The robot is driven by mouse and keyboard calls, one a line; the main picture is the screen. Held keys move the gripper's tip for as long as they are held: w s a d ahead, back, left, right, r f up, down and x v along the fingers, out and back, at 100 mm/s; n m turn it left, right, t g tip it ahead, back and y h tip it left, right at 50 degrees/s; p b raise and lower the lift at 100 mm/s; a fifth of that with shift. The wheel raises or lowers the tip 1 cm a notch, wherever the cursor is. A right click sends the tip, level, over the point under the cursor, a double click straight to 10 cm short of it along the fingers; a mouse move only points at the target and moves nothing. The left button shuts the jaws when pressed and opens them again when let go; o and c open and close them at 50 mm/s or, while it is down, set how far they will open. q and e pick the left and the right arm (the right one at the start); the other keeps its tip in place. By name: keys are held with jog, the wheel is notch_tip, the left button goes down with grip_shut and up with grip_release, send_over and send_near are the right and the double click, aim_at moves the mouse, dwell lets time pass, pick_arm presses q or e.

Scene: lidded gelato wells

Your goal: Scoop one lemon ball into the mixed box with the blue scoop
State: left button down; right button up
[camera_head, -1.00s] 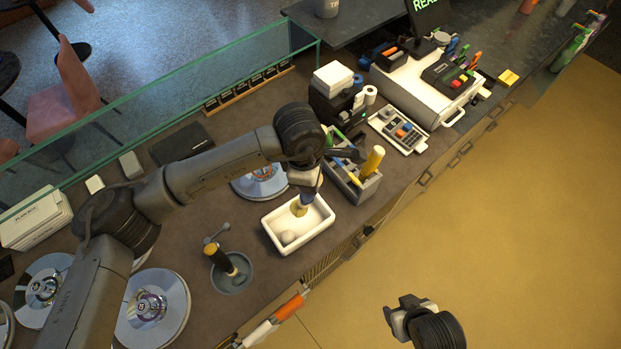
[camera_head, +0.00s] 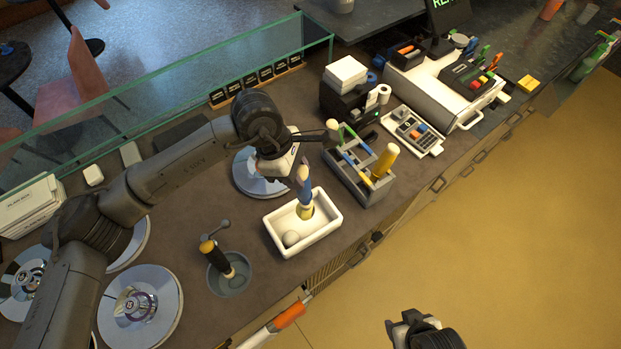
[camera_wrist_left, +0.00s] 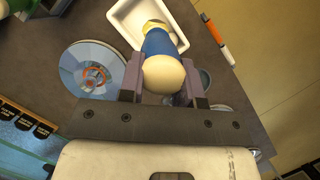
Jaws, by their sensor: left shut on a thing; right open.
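My left gripper (camera_head: 300,166) is shut on the blue scoop (camera_head: 305,188). The scoop hangs tilted over the white open box (camera_head: 332,222), with its yellowish lower end (camera_head: 305,211) inside the walls; I cannot tell whether that end carries a ball. A pale round ball (camera_head: 291,238) lies in the box's near-left part. In the left wrist view, the scoop's blue handle (camera_wrist_left: 160,42) with a cream end sits between the jaws, and the white box (camera_wrist_left: 122,20) is beyond. My right gripper (camera_head: 391,324) is open and empty above the floor at the bottom.
Round steel lids (camera_head: 140,305) lie on the counter at left and behind the box. A grey cup (camera_head: 230,287) holding a black-and-yellow-handled tool stands left of the box. A grey caddy (camera_head: 372,194) with a yellow-handled tool stands close on the right. A glass screen runs behind.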

pick_arm(q)
jog(key=shift+w+a+f+g+h+b, duration=0.1)
jog(key=shift+w+a+f+h+b, duration=0.1)
jog(key=shift+a+f+h+b, duration=0.35)
jog(key=shift+w+a+f+g+h+b, duration=0.15)
jog(key=shift+w+a+h+b, duration=0.1)
jog(key=shift+a+b, duration=0.5)
jog(key=shift+w+a+f+g+h+b, duration=0.15)
jog(key=shift+a+f+h+b, duration=0.25)
jog(key=shift+a+b, duration=0.25)
jog(key=shift+r, duration=0.1)
